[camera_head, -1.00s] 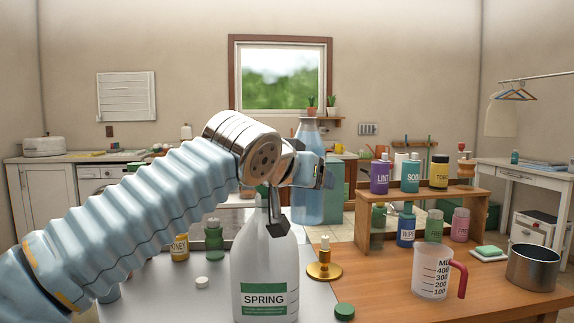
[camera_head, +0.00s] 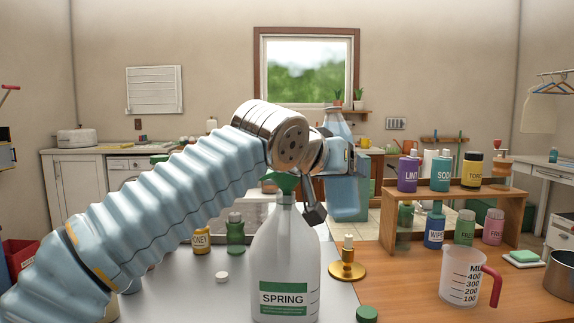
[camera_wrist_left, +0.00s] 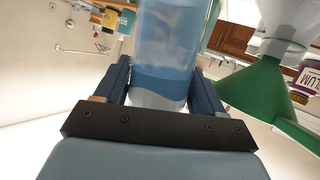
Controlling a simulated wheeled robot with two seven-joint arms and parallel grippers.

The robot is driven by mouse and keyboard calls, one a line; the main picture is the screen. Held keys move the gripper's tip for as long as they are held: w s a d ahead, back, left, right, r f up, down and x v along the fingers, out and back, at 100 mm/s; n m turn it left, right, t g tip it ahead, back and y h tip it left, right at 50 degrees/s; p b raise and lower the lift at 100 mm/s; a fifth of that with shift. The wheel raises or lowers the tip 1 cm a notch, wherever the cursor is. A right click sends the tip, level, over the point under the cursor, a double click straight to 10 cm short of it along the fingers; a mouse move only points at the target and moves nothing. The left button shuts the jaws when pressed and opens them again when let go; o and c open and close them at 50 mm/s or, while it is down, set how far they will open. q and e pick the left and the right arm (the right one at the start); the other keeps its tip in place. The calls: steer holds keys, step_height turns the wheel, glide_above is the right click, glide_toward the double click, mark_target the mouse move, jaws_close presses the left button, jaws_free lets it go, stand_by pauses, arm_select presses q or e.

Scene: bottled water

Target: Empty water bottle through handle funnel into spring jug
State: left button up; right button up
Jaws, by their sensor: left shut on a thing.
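The white SPRING jug (camera_head: 285,268) stands upright on the table in the head view. A green funnel (camera_head: 283,184) sits in its mouth; it also shows at the right of the left wrist view (camera_wrist_left: 262,92). My left gripper (camera_head: 322,180) is shut on a clear blue water bottle (camera_head: 337,122), behind and right of the funnel. The bottle is partly hidden by the gripper in the head view. In the left wrist view the bottle (camera_wrist_left: 170,55) is between both fingers, with blue water inside and apart from the funnel. My right gripper is not in view.
A brass candle holder (camera_head: 347,263), a green cap (camera_head: 367,314) and a measuring jug (camera_head: 463,277) are right of the SPRING jug. A wooden shelf (camera_head: 440,205) carries several bottles. A white cap (camera_head: 222,277) and small bottles are at left on the grey surface.

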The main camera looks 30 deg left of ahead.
arm_select(q)
steer(key=shift+d+r+n+h, duration=0.1)
steer(key=shift+d+n+h, duration=0.05)
steer(key=shift+n+h, duration=1.15)
steer(key=shift+n, duration=0.5)
steer(key=shift+f, duration=0.2)
steer(key=shift+s+d+f+n+h, duration=0.1)
steer(key=shift+d+f+n+h, duration=0.3)
steer(key=shift+n, duration=0.3)
steer(key=shift+d+f+n+h, duration=0.15)
steer(key=shift+d+n+h, duration=0.25)
steer(key=shift+n, duration=0.3)
steer(key=shift+d+r+n, duration=0.35)
steer(key=shift+d+n, duration=0.05)
steer(key=shift+n, duration=0.3)
stand_by(0.5)
steer(key=shift+d+r+n+t+h, duration=0.25)
steer(key=shift+r+n+t+h, duration=0.05)
steer(key=shift+r+n+h, duration=0.35)
stand_by(0.7)
steer(key=shift+a+r+n, duration=0.3)
steer(key=shift+r+n, duration=0.1)
steer(key=shift+r, duration=0.1)
steer(key=shift+a+r+n, duration=0.25)
steer(key=shift+r+n, duration=0.1)
steer(key=shift+r, duration=0.1)
stand_by(0.5)
steer(key=shift+t, duration=0.3)
stand_by(0.3)
